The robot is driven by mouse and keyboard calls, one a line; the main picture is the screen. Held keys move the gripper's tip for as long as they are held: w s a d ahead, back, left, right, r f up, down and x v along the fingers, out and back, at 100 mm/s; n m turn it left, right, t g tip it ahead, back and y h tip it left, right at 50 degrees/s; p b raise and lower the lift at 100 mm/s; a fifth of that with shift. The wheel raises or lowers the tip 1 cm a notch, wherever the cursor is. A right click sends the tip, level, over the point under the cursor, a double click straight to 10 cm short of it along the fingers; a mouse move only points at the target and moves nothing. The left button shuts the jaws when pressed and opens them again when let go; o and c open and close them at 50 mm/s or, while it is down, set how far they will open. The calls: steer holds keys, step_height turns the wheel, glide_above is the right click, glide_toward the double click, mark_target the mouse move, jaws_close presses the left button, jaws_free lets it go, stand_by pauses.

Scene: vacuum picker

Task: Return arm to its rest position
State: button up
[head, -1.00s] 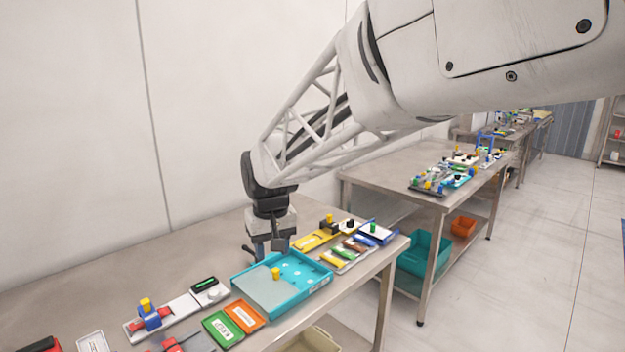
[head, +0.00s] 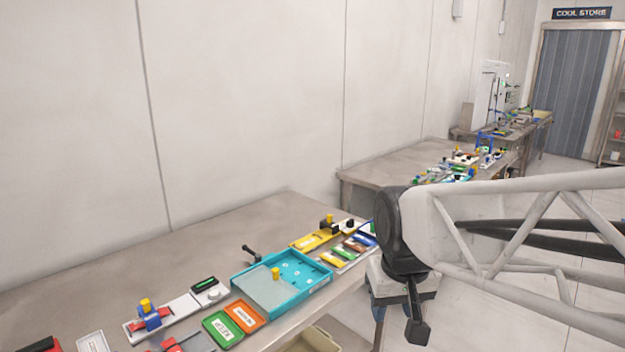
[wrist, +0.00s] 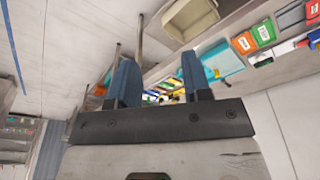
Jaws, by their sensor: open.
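My gripper (head: 378,318) hangs past the right end of the near metal table (head: 130,255), clear of the objects on it. In the head view its blue fingers are partly hidden by my wrist. In the wrist view my gripper (wrist: 156,75) has its two blue fingers spread apart with nothing between them. My arm comes in from the right edge of the head view, bent at the dark wrist joint.
A turquoise tray (head: 306,294) with a yellow peg (head: 276,273) stands on the near table, with green (head: 222,329) and orange (head: 244,317) cards beside it. A second bench (head: 372,173) stands behind. A beige bin (wrist: 190,17) sits under the near table. Floor lies to the right.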

steer(key=s+d+f+m, duration=0.1)
steer(key=s+d+f, duration=0.2)
steer(key=s, duration=0.6)
steer(key=shift+s+d+m, duration=0.3)
steer(key=shift+s+d, duration=0.1)
steer(key=shift+d, duration=0.8)
